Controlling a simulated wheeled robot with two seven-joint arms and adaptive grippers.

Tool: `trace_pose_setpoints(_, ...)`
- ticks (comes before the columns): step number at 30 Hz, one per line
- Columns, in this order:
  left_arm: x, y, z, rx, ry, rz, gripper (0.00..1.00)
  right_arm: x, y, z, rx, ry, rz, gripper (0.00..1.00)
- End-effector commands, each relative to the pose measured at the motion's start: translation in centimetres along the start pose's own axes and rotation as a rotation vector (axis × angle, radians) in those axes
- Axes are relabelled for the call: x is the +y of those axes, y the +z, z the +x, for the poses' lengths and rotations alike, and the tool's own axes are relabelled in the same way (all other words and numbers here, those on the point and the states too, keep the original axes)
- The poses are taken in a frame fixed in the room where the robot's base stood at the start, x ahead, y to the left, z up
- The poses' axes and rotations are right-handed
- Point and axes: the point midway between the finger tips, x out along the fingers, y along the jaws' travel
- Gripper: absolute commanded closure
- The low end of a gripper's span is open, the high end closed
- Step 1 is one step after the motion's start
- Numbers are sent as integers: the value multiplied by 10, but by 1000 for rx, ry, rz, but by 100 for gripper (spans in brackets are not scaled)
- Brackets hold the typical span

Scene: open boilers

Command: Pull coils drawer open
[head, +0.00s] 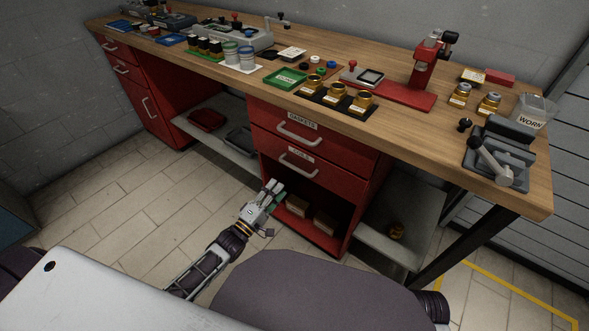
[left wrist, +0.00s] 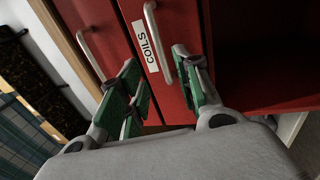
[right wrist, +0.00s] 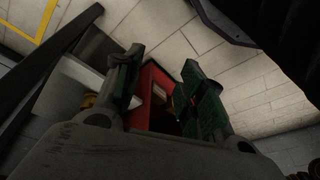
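The coils drawer (head: 318,173) is a red front with a COILS label and a silver bar handle (head: 299,163), below the gaskets drawer. It looks shut, flush with the cabinet. In the left wrist view the coils handle (left wrist: 155,38) stands ahead of my left gripper (left wrist: 160,85), whose green-padded fingers are spread on either side of the handle's near end. I cannot tell whether they touch it. In the head view my left gripper (head: 275,191) is low, left of and below the handle. My right gripper (right wrist: 160,85) is open and empty in the right wrist view, facing the red cabinet.
The gaskets drawer (head: 312,138) with its own handle is directly above. The open red compartment below holds boxes (head: 297,205). The wooden worktop (head: 400,140) overhangs and carries many small parts. A grey lower shelf (head: 385,243) is to the right. The floor in front is clear.

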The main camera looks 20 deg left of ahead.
Motion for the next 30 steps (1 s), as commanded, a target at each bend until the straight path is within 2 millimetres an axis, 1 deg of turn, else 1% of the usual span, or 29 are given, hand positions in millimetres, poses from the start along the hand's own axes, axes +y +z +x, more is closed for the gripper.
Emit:
trace_pose_setpoints(5, -1, 0, 18, 0, 1, 1, 66, -1, -1, -2, 4, -2, 0, 60)
trace_pose_setpoints(10, -1, 0, 35, -1, 0, 1, 66, -2, -4, -9, 20, -5, -1, 60)
trace_pose_setpoints(20, -1, 0, 66, 0, 0, 1, 66, -5, -1, -16, 27, -11, -3, 60)
trace_pose_setpoints(30, -2, 0, 97, 0, -1, 1, 66, -6, -8, -28, 56, -14, -8, 60)
